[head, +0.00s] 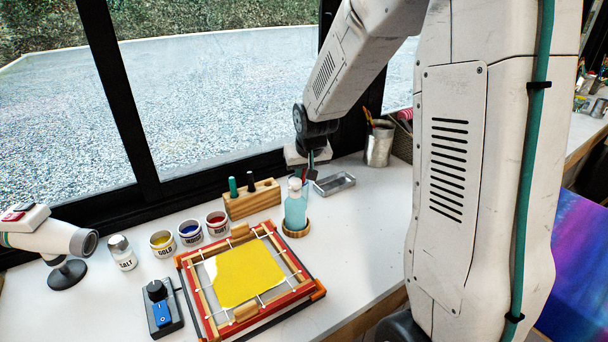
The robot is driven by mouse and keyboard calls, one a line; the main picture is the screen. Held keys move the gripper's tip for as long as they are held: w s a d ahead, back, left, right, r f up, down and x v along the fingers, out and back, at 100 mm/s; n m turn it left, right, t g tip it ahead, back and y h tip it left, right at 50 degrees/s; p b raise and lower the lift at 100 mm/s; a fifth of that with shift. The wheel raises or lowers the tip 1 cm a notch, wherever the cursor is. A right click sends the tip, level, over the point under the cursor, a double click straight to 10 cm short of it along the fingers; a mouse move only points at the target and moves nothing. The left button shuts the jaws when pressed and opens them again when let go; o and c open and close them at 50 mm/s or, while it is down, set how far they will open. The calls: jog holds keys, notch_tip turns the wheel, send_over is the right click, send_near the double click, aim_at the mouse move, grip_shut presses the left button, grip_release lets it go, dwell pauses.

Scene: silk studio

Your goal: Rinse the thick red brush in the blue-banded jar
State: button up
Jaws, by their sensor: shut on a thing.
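A jar of pale blue liquid (296,208) stands upright on a round wooden coaster (297,231), right of the brush block. Whether it has a blue band is too small to tell. My gripper (308,171) is just above and behind the jar's mouth, fingers pointing down. The wooden brush block (252,203) holds a green-handled and a black-handled brush.
A frame with yellow silk (247,276) lies in front of the jar. Dye pots (190,232) and a salt jar (122,253) stand left. A metal tray (334,184) and a tool can (380,146) are at the back right. The table right of the frame is clear.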

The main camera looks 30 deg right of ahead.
jog(key=shift+s+a+r, duration=0.1)
jog(key=shift+a+r, duration=0.05)
jog(key=shift+r, duration=1.65)
jog(key=shift+a+r, duration=0.15)
jog(key=shift+r, duration=1.6)
